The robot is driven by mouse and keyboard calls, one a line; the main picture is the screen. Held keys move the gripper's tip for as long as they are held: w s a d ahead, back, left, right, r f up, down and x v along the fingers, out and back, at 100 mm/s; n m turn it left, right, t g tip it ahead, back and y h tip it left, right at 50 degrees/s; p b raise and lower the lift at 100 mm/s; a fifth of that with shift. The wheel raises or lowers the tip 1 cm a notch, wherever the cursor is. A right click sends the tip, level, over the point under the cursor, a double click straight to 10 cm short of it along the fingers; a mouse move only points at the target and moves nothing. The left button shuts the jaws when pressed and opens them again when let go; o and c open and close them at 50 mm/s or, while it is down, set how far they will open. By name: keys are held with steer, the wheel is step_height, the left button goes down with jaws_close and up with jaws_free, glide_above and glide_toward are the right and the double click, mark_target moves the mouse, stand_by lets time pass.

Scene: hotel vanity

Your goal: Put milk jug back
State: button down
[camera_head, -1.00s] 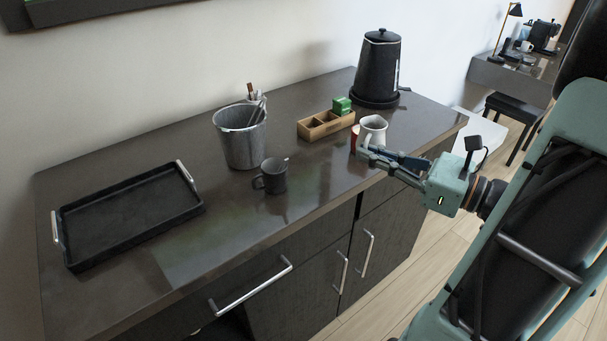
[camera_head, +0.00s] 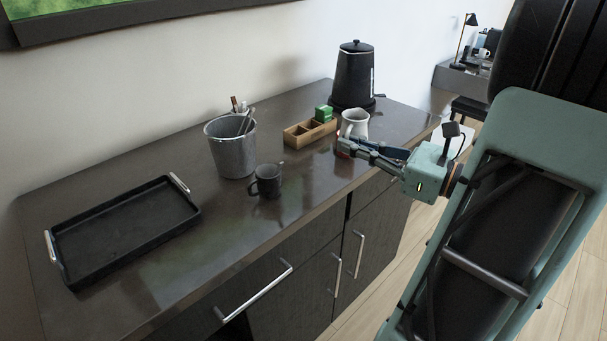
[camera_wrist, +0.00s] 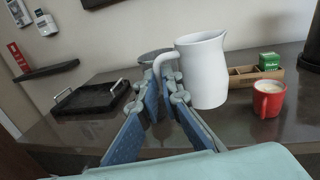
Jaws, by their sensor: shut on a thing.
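The white milk jug (camera_head: 354,124) is at the right part of the dark counter, in front of the wooden box. It looks upright and large in the wrist view (camera_wrist: 206,72), with its handle toward my gripper. My gripper (camera_wrist: 166,76) is shut on the jug's handle; in the head view my gripper (camera_head: 346,146) reaches in from the right. The jug seems raised a little, but its clearance over the counter is hard to tell. A red mug (camera_wrist: 268,99) with a pale drink stands right of the jug in the wrist view; the gripper mostly hides it in the head view.
A wooden divided box (camera_head: 300,137) with a green packet (camera_head: 323,113) stands behind. A black kettle (camera_head: 352,75) is at the back right. A grey bucket (camera_head: 232,152), a dark mug (camera_head: 266,181) and an empty black tray (camera_head: 125,232) lie leftward. The counter's front middle is clear.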

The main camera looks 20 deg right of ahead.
steer(key=w+a+f, duration=0.1)
steer(key=w+f, duration=0.1)
steer(key=w, duration=0.1)
steer(key=w+a+f+b, duration=0.1)
steer(key=w+a+f, duration=0.1)
steer(key=w+f, duration=0.1)
steer(key=w+a+f+b, duration=0.1)
steer(key=w+f, duration=0.2)
steer(key=w, duration=0.1)
steer(key=shift+w+a, duration=0.2)
steer(key=shift+a, duration=0.1)
steer(key=shift+w+a+f+b, duration=0.15)
steer(key=shift+w+f+b, duration=0.15)
steer(key=shift+f, duration=0.2)
steer(key=shift+w+f+b, duration=0.1)
steer(key=shift+f+b, duration=0.3)
steer(key=shift+f, duration=1.2)
steer(key=shift+f, duration=0.1)
steer(key=c, duration=2.1)
jaws_free()
